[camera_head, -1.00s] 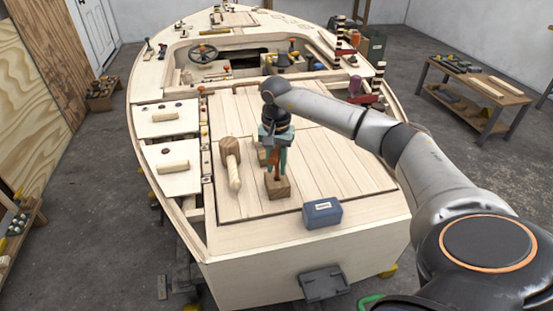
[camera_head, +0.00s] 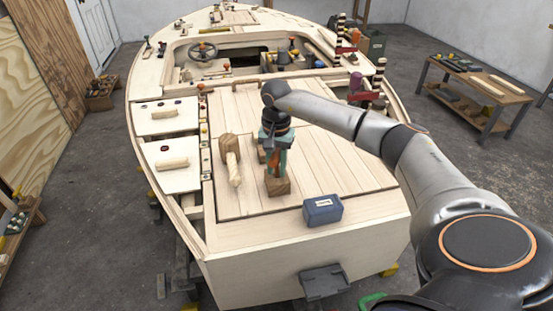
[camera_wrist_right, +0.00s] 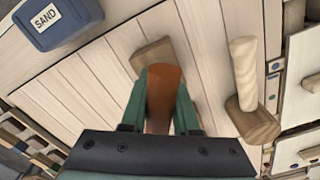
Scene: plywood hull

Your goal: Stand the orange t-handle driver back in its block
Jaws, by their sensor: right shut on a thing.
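My right gripper (camera_head: 275,172) points down over the rear deck, its green fingers shut on the orange t-handle driver (camera_head: 274,161). In the right wrist view the driver's orange handle (camera_wrist_right: 164,92) sits between the two fingers. A wooden block (camera_head: 277,187) stands on the deck directly below the fingers, and it also shows just beyond them in the right wrist view (camera_wrist_right: 152,57). The driver's lower end is hidden, so I cannot tell whether it is inside the block. My left gripper is not in view.
A wooden mallet (camera_head: 231,158) lies left of the gripper. A blue box marked SAND (camera_head: 322,210) stands at the front right. The planked deck (camera_head: 330,160) to the right is clear.

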